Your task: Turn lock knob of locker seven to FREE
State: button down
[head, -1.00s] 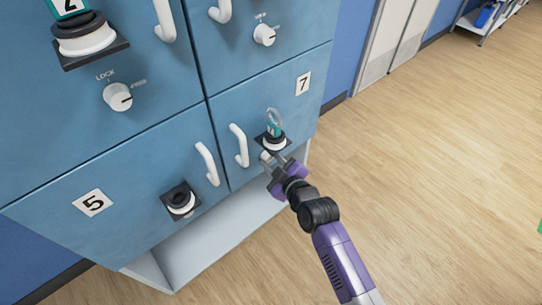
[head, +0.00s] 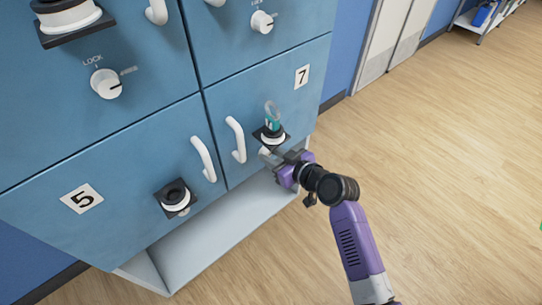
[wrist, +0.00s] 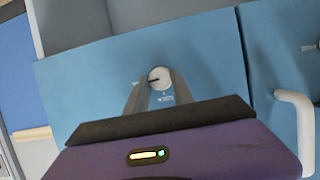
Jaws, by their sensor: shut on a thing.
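Locker seven (head: 250,105) is a blue door with a 7 plate (head: 303,77), right of locker five in the head view. Its white lock knob (wrist: 160,77) shows between my fingertips in the wrist view. The dark mark on the knob lies on its left side in that view, towards small lettering at the left. More small lettering sits just below the knob; both are too small to read surely. My gripper (wrist: 156,90) is shut on the knob, one finger on each side. In the head view, my gripper (head: 268,155) largely hides the knob, below the key holder.
A black-and-white key holder with a teal tag (head: 272,128) sits just above my gripper. White handles (head: 236,140) stand out left of it; locker seven's handle shows at right in the wrist view (wrist: 300,130). An open shelf (head: 225,225) runs underneath. The wooden floor at right is clear.

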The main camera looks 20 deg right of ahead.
dwell(0.4)
jog(key=c, duration=1.1)
grip_release()
jog(key=v, duration=0.7)
jog(key=shift+s+d+r+p, duration=0.15)
jog(key=shift+s+p, duration=0.15)
jog(key=shift+s, duration=0.05)
jog(key=s+d+m+h+p, duration=0.1)
jog(key=s+m+h+p, duration=0.25)
jog(key=s, duration=1.55)
jog(key=s+a+r+t+p, duration=0.1)
jog(key=s+a+r+p, duration=0.2)
jog(key=s+r, duration=1.3)
jog(key=shift+s+a+r+t+h+p, duration=0.2)
jog(key=shift+s+r+t+h+p, duration=0.2)
jog(key=shift+s+p, duration=0.35)
